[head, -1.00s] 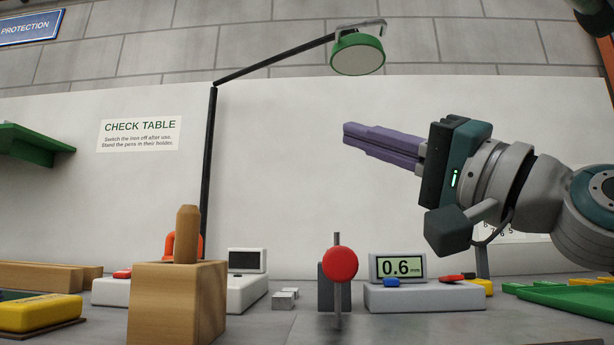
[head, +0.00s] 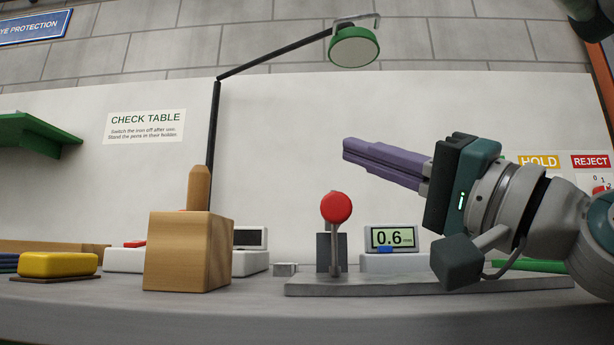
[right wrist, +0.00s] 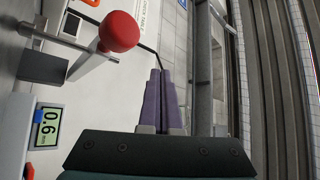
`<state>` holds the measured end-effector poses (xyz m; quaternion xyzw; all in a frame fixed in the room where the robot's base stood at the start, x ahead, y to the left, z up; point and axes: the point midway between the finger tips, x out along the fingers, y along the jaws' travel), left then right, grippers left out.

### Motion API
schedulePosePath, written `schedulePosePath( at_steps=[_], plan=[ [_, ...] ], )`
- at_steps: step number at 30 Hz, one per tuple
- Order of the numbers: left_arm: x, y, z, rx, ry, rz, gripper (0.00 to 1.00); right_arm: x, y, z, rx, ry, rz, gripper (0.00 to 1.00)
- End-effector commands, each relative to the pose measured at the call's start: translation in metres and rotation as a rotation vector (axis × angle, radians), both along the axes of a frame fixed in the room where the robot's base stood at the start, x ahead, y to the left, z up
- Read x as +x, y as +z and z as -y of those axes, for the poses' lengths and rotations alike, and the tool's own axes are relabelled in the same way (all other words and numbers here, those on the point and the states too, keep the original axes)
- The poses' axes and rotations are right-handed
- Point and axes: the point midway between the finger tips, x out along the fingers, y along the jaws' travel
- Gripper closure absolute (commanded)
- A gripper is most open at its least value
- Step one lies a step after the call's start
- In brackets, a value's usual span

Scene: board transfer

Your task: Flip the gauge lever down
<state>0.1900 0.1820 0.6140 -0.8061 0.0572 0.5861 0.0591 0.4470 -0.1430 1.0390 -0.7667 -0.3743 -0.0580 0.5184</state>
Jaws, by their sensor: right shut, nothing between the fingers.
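The gauge lever stands upright on a grey base plate (head: 420,284), with a round red knob (head: 336,207) on top of its thin metal stem (head: 335,252). The gauge display (head: 393,238) behind it to the right reads 0.6; it also shows in the right wrist view (right wrist: 47,128). My right gripper (head: 347,149) is shut and empty, its purple fingers pointing left. In the head view its tips lie above the knob, apart from it. In the right wrist view the knob (right wrist: 118,32) is left of the fingertips (right wrist: 160,72). My left gripper is not in view.
A wooden block (head: 185,250) with an upright peg stands to the left, beside a yellow block (head: 58,264). A lamp (head: 354,47) hangs above on a black arm. HOLD (head: 538,162) and REJECT (head: 590,161) signs are at the right.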

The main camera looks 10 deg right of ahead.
Motion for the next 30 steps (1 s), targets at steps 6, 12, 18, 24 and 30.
schedulePosePath(
  at_steps=[6,12,18,24,30],
  plan=[
    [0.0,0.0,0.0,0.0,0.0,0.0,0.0,0.0,0.0,0.0,0.0,0.0,0.0,1.0],
    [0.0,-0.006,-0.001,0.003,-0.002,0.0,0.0,-0.009,-0.009,0.008,-0.002,-0.003,-0.001,1.0],
    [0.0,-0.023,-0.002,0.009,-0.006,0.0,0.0,-0.037,-0.031,0.026,-0.005,-0.001,-0.004,1.0],
    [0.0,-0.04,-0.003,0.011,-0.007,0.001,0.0,-0.06,-0.046,0.044,-0.002,-0.002,-0.002,1.0],
    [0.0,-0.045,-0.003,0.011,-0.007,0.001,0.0,-0.07,-0.048,0.051,0.0,0.0,-0.001,1.0]
  ],
)
